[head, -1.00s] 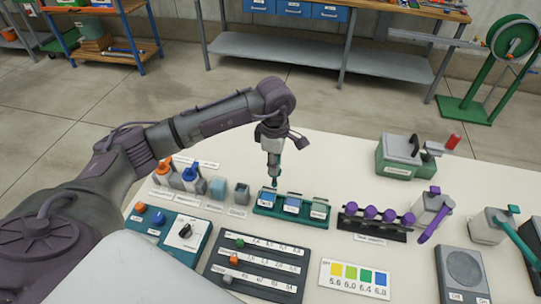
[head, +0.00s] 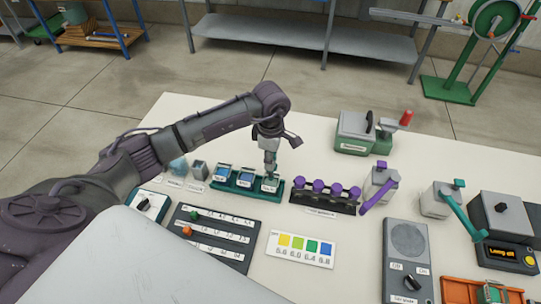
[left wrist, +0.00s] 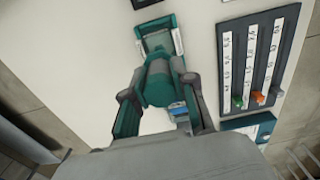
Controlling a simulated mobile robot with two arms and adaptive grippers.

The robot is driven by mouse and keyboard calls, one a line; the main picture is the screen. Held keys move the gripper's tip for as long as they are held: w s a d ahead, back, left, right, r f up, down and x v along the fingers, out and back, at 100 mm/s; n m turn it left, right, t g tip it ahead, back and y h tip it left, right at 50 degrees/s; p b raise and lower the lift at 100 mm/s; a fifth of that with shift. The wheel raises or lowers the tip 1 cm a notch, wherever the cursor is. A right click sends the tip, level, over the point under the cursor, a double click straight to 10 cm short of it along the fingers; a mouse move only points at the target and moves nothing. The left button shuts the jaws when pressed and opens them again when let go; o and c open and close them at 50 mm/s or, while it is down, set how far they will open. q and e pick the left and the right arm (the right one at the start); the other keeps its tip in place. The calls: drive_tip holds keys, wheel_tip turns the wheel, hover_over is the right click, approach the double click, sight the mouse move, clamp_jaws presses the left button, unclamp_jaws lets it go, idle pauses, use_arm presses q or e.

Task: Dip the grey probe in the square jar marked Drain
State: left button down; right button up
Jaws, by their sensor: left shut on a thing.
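My left gripper (head: 270,152) is shut on an upright probe (left wrist: 158,86), whose body looks teal-grey in the left wrist view. In the head view the probe's lower end is over the rightmost square jar (head: 269,187) of the green rack (head: 210,190); I cannot tell whether its tip is inside. The jar's white label is too small to read. Two blue-topped square jars (head: 222,172) and (head: 245,179) stand to its left. In the left wrist view the rack (left wrist: 143,3) is partly hidden behind the probe. My right gripper is not in view.
A black rack with purple knobs (head: 319,186) stands close to the right of the jars. A slider board (head: 212,236) and a colour chart (head: 300,248) lie nearer. Two small cups (head: 199,170) stand left. The table behind the jars is clear up to a green-grey box (head: 354,132).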

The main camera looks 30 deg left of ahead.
use_arm(q)
drive_tip(key=b, duration=0.3)
hover_over(271, 179)
drive_tip(key=f, duration=0.4)
drive_tip(key=shift+w+a, duration=0.2)
drive_tip(key=shift+w, duration=0.1)
drive_tip(key=shift+f+b, duration=0.45)
drive_tip(key=shift+f, duration=0.25)
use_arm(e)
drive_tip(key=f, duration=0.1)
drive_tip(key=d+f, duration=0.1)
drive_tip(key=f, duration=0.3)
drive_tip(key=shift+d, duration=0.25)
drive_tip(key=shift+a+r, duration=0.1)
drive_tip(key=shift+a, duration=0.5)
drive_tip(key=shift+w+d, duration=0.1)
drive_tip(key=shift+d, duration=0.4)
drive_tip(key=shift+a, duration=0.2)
